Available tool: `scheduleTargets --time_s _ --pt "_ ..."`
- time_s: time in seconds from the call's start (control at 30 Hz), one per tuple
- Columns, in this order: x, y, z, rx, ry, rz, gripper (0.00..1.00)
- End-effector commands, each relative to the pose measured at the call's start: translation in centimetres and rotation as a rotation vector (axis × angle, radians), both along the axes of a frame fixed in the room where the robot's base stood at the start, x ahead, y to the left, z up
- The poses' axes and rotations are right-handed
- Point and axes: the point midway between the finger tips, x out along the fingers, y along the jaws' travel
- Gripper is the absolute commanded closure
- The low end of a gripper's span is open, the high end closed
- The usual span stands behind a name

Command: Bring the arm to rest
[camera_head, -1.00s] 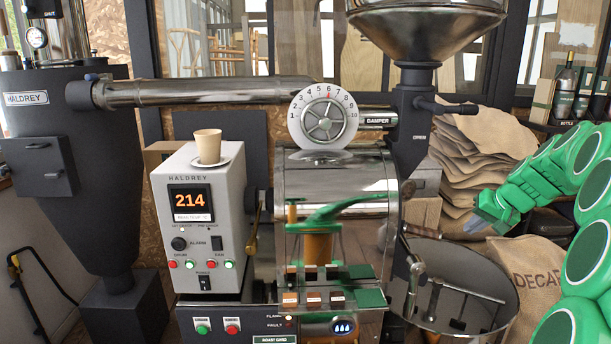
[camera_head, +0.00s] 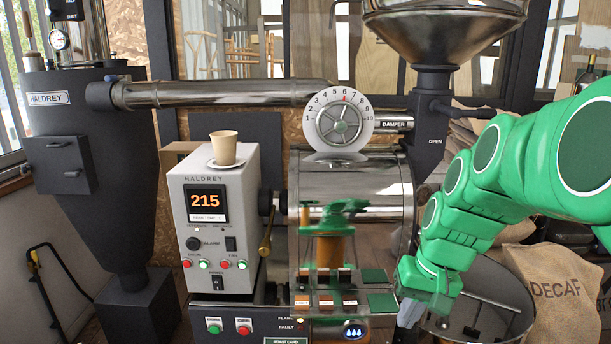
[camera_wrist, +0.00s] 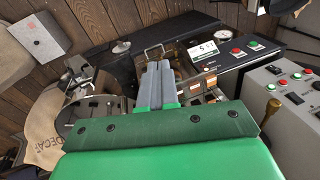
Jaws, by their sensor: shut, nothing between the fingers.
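My green arm comes in from the right in the head view. My gripper (camera_head: 432,300) hangs low in front of the cooling bin, right of the roaster's front, with its fingers pointing down. In the wrist view its grey fingers (camera_wrist: 157,85) lie together with nothing between them. The fingers appear in front of the roaster front, but I cannot tell whether they touch anything.
The roaster drum (camera_head: 375,185) stands left of my gripper. The control box (camera_head: 203,245) reads 215 and carries a paper cup (camera_head: 223,147) on a saucer. The round cooling bin (camera_head: 510,270) and a decaf sack (camera_head: 565,305) are behind my gripper.

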Motion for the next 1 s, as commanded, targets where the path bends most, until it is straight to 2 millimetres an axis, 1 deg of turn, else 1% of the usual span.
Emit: scheduleTargets --time_s 0.03,0.1,0.27,0.3,0.5,0.6,0.7,0.8,1.0 --pt "-1.6 0.8 -0.1 -0.016 0.013 0.017 1.00" --pt "-3.8 1.5 -0.7 -0.033 0.042 0.032 1.00" --pt "-8.7 2.8 -1.8 -0.078 0.097 0.065 1.00" --pt "-9.9 3.1 -2.1 -0.090 0.112 0.073 1.00" --pt "-15.8 3.5 -3.7 -0.153 0.172 0.105 1.00" --pt "-18.2 3.4 -4.2 -0.179 0.192 0.113 1.00" --pt "-20.0 3.3 -4.9 -0.198 0.214 0.122 1.00" --pt "-21.0 3.1 -5.1 -0.209 0.222 0.125 1.00" --pt "-21.4 3.1 -5.2 -0.215 0.227 0.125 1.00"
